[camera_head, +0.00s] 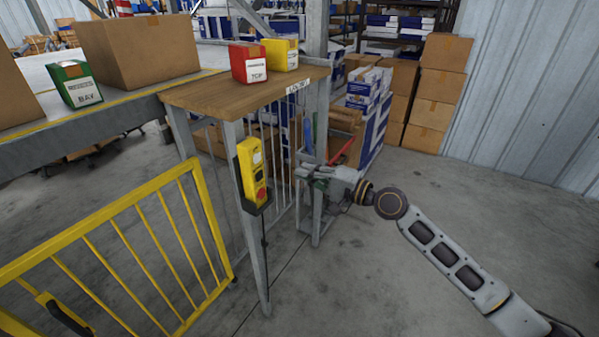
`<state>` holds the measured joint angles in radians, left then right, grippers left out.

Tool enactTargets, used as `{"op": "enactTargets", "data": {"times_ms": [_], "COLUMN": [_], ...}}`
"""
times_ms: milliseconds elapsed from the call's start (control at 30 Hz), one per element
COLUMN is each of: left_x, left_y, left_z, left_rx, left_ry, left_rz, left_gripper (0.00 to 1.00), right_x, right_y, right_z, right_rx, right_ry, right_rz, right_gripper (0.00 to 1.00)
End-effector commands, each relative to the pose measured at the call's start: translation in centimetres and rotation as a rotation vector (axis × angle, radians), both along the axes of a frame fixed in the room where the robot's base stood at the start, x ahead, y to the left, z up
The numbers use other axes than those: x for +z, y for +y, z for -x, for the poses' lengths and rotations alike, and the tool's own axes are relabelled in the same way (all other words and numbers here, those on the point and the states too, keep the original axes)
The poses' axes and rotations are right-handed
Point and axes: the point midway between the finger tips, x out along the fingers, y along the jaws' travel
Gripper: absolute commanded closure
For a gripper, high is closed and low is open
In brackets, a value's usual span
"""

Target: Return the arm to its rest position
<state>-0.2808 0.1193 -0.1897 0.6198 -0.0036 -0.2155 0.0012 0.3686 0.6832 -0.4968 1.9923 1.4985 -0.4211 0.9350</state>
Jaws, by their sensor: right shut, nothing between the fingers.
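My right arm (440,253) comes in from the lower right and reaches toward the picture's middle. My right gripper (306,174) is at its end, shut and empty, beside a grey metal post to the right of the wooden-topped stand (245,90). It is below the level of the stand's top. Its fingertips are small and partly lost against the post and the clutter behind. I cannot tell whether it touches the post. My left gripper and left arm do not show.
A yellow control box (252,172) with buttons hangs on the stand's front leg. A yellow gate (125,260) stands at lower left. Red (249,63) and yellow (280,54) boxes sit on the stand. Stacked cartons (440,85) stand behind. Floor (380,290) around the arm is clear.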

Motion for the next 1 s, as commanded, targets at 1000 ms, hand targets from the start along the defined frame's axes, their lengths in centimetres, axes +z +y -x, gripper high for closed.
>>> {"op": "enactTargets", "data": {"times_ms": [1000], "left_x": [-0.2], "left_y": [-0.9], "left_z": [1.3], "left_rx": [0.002], "left_ry": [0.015], "left_rz": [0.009], "left_gripper": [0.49], "right_x": [0.1], "right_y": [-1.0], "right_z": [-0.8], "right_rx": [-0.053], "right_ry": [-0.310], "right_rz": [0.229], "right_gripper": [1.00]}}
